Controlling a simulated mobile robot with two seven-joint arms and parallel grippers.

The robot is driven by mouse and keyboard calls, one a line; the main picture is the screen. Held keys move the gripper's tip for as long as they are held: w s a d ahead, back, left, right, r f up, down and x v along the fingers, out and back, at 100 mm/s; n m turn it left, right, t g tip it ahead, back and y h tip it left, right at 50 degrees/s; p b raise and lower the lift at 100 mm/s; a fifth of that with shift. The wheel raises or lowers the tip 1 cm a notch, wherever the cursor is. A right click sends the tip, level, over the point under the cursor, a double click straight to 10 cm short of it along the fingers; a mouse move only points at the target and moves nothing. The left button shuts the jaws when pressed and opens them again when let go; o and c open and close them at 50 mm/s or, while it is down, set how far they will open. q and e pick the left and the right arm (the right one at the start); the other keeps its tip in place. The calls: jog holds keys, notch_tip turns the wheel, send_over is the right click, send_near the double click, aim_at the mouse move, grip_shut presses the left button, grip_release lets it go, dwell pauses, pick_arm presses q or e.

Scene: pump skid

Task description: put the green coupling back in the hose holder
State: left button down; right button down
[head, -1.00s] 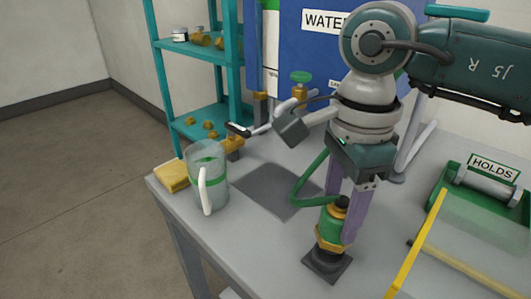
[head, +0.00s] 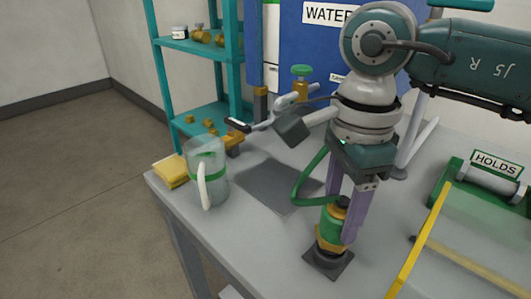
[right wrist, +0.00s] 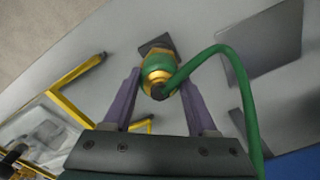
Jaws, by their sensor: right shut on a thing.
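The green coupling (head: 331,226) has brass ends and a green hose (head: 302,186) running from its top. It stands upright at the dark square hose holder (head: 327,262) near the table's front edge. My right gripper (head: 345,222) is shut on the coupling, with its purple fingers on either side. In the right wrist view the coupling (right wrist: 157,72) sits between the fingertips, with the dark holder (right wrist: 157,43) right at its lower end. Whether it is fully seated is hard to tell. My left gripper does not show.
A clear jug (head: 206,172) with a green band and a yellow sponge (head: 171,171) stand at the table's left edge. A green box with a yellow-edged clear lid (head: 422,240) lies at right. Brass valve pipework (head: 300,85) and a teal shelf (head: 190,45) are behind.

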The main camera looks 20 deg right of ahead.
jog(key=shift+f+b, duration=1.05)
jog(key=shift+f, duration=0.05)
jog(key=shift+c, duration=0.6)
grip_release()
notch_tip(320, 180, up, 10)
dwell(0.4)
